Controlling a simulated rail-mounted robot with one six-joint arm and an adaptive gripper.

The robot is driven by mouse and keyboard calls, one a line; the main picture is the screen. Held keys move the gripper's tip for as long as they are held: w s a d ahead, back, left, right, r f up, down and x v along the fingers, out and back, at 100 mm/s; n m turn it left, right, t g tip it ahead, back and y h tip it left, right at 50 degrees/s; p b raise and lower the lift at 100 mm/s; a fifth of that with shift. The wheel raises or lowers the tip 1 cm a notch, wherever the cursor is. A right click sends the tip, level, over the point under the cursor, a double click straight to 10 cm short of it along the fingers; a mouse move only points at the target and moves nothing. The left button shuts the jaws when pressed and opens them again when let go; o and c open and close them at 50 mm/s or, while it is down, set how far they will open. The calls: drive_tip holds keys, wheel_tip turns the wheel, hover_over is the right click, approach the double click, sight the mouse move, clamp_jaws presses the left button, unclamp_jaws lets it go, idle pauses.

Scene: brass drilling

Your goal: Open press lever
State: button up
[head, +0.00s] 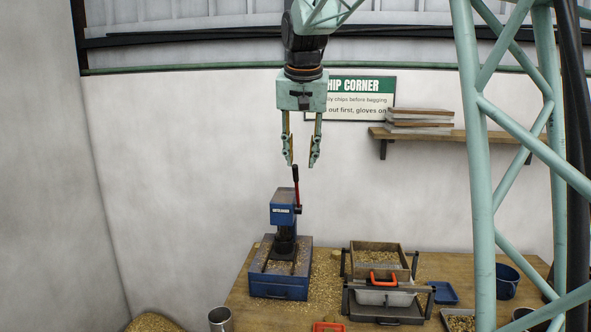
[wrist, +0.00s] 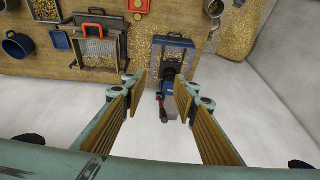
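The blue press (head: 284,225) stands on the left part of the bench in the head view, on a blue base box (head: 280,268). Its lever (head: 296,185) has a black rod and a red grip and points up from the head's right side. My gripper (head: 301,163) is open and empty, pointing down, and appears just above the lever top. In the wrist view my gripper (wrist: 164,78) has its two fingers wide apart. The press (wrist: 169,88) and its lever (wrist: 162,107) show between and beyond the fingers. I see no contact with the lever.
The wooden bench (head: 250,310) carries scattered brass chips. A wooden sieve box (head: 377,262) with an orange handle stands right of the press. A metal cup (head: 220,319) is at the front left, a blue pot (head: 507,281) at the right. A shelf (head: 440,134) is on the wall.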

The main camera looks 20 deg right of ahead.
drive_tip(key=w+d+m+p, duration=0.1)
drive_tip(key=w+d+p, duration=0.1)
drive_tip(key=w, duration=0.7)
drive_tip(key=w+d+m+p, duration=0.1)
drive_tip(key=w+p, duration=0.3)
drive_tip(key=w, duration=0.6)
drive_tip(key=shift+d+h, duration=0.3)
drive_tip(key=shift+d, duration=0.25)
drive_tip(key=shift+f, duration=0.15)
drive_tip(key=p, duration=0.2)
approach(296, 183)
drive_tip(key=shift+w+x, duration=0.15)
drive_tip(key=shift+x, duration=1.25)
drive_tip(key=shift+w+x, duration=0.2)
drive_tip(key=shift+x, duration=1.15)
drive_tip(key=shift+d, duration=0.1)
drive_tip(key=shift+c, duration=0.8)
clamp_jaws()
